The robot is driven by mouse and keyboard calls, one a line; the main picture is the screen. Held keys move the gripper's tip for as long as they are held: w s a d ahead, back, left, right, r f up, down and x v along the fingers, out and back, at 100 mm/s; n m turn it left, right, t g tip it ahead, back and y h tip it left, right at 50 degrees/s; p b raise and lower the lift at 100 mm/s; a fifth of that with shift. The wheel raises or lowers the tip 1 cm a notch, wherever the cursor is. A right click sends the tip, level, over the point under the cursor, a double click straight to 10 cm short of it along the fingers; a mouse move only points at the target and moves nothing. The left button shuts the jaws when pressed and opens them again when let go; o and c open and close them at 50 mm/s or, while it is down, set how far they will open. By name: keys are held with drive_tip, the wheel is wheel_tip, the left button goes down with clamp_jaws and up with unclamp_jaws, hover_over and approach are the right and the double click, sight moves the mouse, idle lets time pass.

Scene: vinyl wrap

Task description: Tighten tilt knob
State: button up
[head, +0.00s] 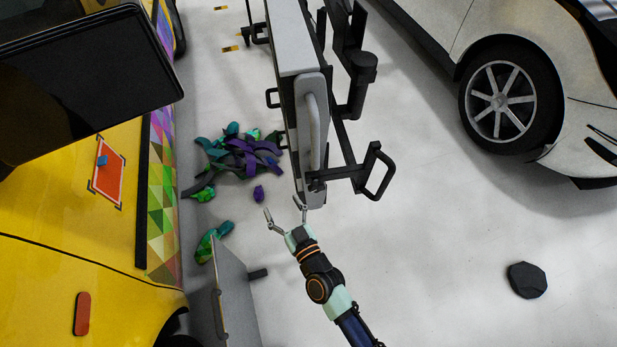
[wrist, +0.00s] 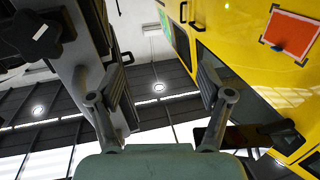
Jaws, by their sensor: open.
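My gripper (head: 285,211) is open and empty, its two fingers spread apart just below the lower end of a grey and black stand (head: 300,65) in the head view. In the wrist view my gripper (wrist: 161,85) also shows open, with nothing between the fingers. A black lobed knob (wrist: 36,34) is at the upper left of the wrist view, on or in front of a grey panel. It looks like the tilt knob, and it is to the left of the fingers, apart from them. I cannot make out this knob clearly in the head view.
A yellow vehicle (head: 50,265) with a patterned wrap is on the left. A white car (head: 545,40) is at the upper right. Crumpled coloured vinyl scraps (head: 240,155) lie on the floor. A grey panel (head: 235,295) stands left of my arm. A black block (head: 527,280) lies on open floor.

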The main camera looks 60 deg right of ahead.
sight(317, 189)
drive_tip(key=s+d+f+m+g+h, duration=0.3)
drive_tip(key=s+d+f+g+h, duration=0.15)
drive_tip(key=s, duration=0.55)
drive_tip(key=b+x, duration=0.2)
drive_tip(key=x, duration=0.5)
drive_tip(key=shift+w+d, duration=0.2)
drive_tip(key=shift+w+d+r, duration=0.1)
drive_tip(key=shift+w+d, duration=0.2)
drive_tip(key=shift+d, duration=0.2)
drive_tip(key=shift+c, duration=0.3)
drive_tip(key=c, duration=1.1)
